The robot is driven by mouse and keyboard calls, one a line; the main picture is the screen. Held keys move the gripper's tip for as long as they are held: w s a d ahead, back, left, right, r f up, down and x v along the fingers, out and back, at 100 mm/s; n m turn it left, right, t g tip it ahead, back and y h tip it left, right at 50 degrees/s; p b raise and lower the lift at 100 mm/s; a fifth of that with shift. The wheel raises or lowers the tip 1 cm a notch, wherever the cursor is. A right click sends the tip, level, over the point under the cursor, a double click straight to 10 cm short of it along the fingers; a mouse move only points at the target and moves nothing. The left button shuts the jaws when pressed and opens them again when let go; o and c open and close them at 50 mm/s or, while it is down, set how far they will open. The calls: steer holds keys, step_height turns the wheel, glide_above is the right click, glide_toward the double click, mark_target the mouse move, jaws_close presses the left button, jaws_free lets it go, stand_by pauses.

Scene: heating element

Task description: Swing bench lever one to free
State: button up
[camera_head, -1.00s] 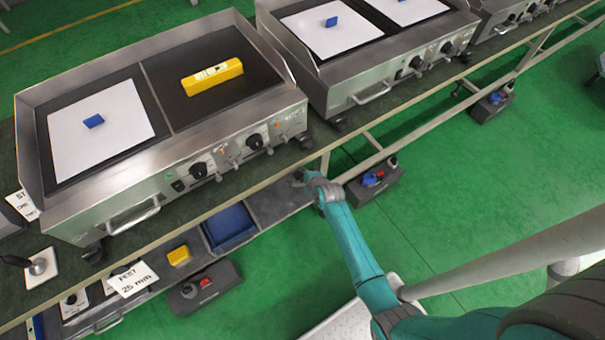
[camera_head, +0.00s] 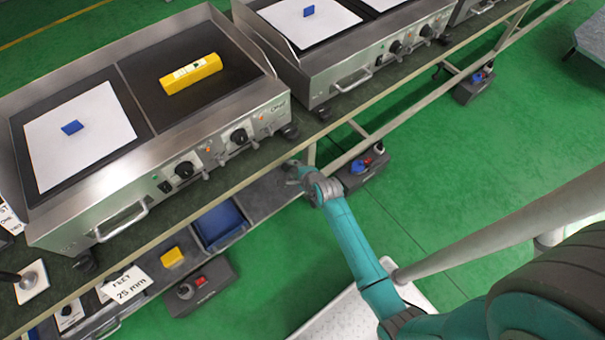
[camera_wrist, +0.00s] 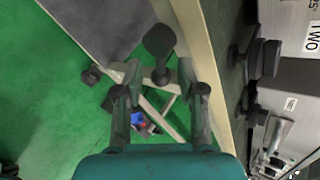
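A small lever with a dark handle stands on a white plate (camera_head: 32,282) on the bench at the far left of the head view. I cannot read a number for it. My gripper (camera_head: 292,170) is at the bench's front edge, well to the right of that lever. In the wrist view my gripper (camera_wrist: 160,92) is open, its two fingers apart. A dark paddle-shaped piece (camera_wrist: 160,42) on a short stem shows just beyond and between the fingertips. I cannot tell what it is or whether a finger touches it.
The bench edge (camera_wrist: 196,38) runs close beside my gripper. A griddle (camera_head: 168,175) with knobs and a yellow block (camera_head: 191,73) stands on the bench. A sign reading TWO (camera_wrist: 313,38) shows at right. Below are a blue bin (camera_head: 219,224) and a yellow box (camera_head: 172,257). Green floor is open at right.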

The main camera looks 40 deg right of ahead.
steer(key=v, duration=0.6)
steer(key=shift+s+r, duration=0.2)
steer(key=shift+r, duration=0.05)
steer(key=s+a+r+n+t, duration=0.1)
steer(key=s+a+r+n, duration=0.1)
steer(key=s+n, duration=0.3)
steer(key=s+a+r+n, duration=0.2)
steer(key=s+a, duration=0.1)
steer(key=s, duration=0.5)
steer(key=s+a+r+n+t, duration=0.1)
steer(key=s+a+r+n, duration=0.1)
steer(key=s+n, duration=0.3)
steer(key=s+a+r+n+t+y, duration=0.1)
steer(key=s+a+r+n+t, duration=0.1)
steer(key=s+r+n, duration=0.9)
steer(key=s+a+r, duration=0.1)
steer(key=s+r, duration=0.3)
steer(key=r, duration=0.3)
steer(key=shift+s+a+r+t, duration=0.3)
steer(key=shift+s+a+r, duration=0.05)
steer(key=shift+s, duration=0.05)
